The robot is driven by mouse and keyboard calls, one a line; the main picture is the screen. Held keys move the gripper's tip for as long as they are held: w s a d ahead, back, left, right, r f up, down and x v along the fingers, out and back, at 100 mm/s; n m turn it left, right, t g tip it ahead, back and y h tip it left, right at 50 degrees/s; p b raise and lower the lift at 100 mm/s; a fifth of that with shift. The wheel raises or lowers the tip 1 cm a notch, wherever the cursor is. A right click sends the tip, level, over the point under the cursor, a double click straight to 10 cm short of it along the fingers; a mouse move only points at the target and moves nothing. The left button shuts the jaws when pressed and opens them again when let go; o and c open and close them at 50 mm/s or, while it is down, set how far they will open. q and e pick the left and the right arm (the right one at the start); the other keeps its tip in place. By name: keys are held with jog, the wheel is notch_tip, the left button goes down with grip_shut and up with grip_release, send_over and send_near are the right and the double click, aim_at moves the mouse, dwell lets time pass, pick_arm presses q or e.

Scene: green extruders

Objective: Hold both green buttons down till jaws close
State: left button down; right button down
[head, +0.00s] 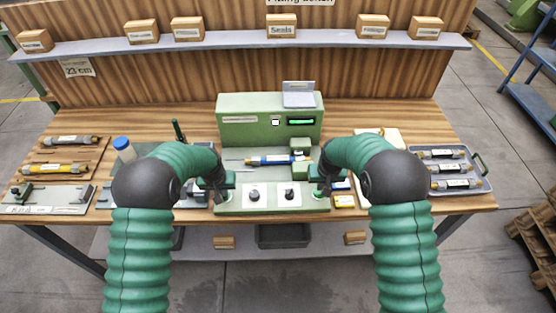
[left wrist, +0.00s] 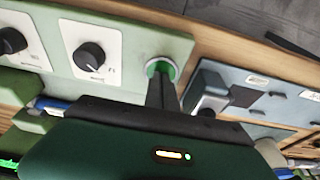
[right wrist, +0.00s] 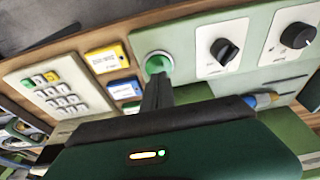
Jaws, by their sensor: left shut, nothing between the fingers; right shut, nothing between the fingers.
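A green machine (head: 235,130) stands mid-bench, with a lit green display (head: 301,122) and a blue-banded tube (head: 270,160) lying across it beside green jaw blocks (head: 300,146). I cannot tell whether those jaws are closed. My left gripper (head: 222,196) is shut and empty, its tip at the left green button (left wrist: 161,66) in its white ring. My right gripper (head: 319,192) is shut and empty, its tip at the right green button (right wrist: 158,62). In both wrist views the fingers overlap the button's edge; whether either button is pressed down cannot be told.
Two dark knobs on white plates, the left one (head: 254,195) and the right one (head: 289,194), sit between the grippers. Yellow and blue labelled boxes (right wrist: 107,58) and a keypad (right wrist: 63,90) lie beside the right button. A tray of tubes (head: 470,187) is at the right.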

pick_arm(q)
jog(key=shift+f, duration=0.1)
pick_arm(e)
jog(key=v, duration=0.2)
jog(key=w+v, duration=0.1)
jog(key=v, duration=0.2)
jog(key=shift+w+r, duration=0.1)
jog(key=shift+r, duration=0.35)
pick_arm(q)
jog(key=shift+r, duration=0.55)
jog(key=w+v, duration=0.1)
jog(key=v, duration=0.5)
jog(key=shift+w+r, duration=0.3)
jog(key=shift+r, duration=0.3)
pick_arm(e)
jog(key=shift+w, duration=0.1)
